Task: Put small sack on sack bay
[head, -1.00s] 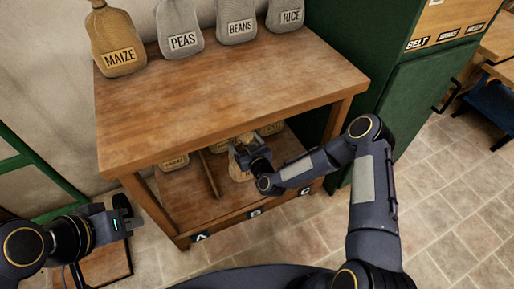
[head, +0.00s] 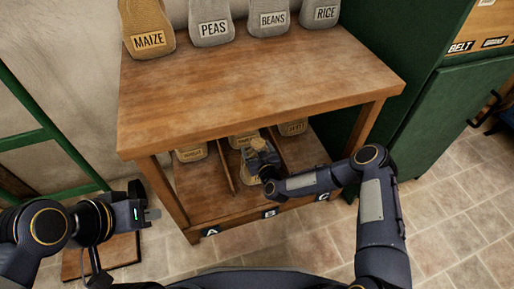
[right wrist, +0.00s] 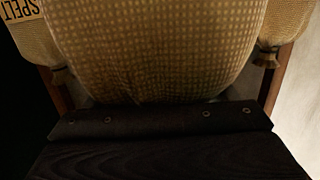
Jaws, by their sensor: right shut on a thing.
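A small tan sack (head: 250,181) is in the middle bay, marked B, of the lower shelf (head: 205,205), partly hidden by my right gripper. My right gripper (head: 259,155) is shut on this sack near its top. In the right wrist view the woven sack (right wrist: 150,50) fills the upper middle, just beyond the dark gripper body; its label is not seen there. Whether the sack rests on the shelf board is hard to tell. My left gripper (head: 146,203) is empty and looks open, to the left of the shelf unit.
Low dividers (head: 224,168) part the bays. Other sacks sit at the back: one left (head: 191,153), one right (head: 293,128). The tabletop (head: 250,85) overhangs the bays. Sacks marked MAIZE (head: 148,30), PEAS, BEANS and RICE stand on top. A green cabinet (head: 430,130) stands right.

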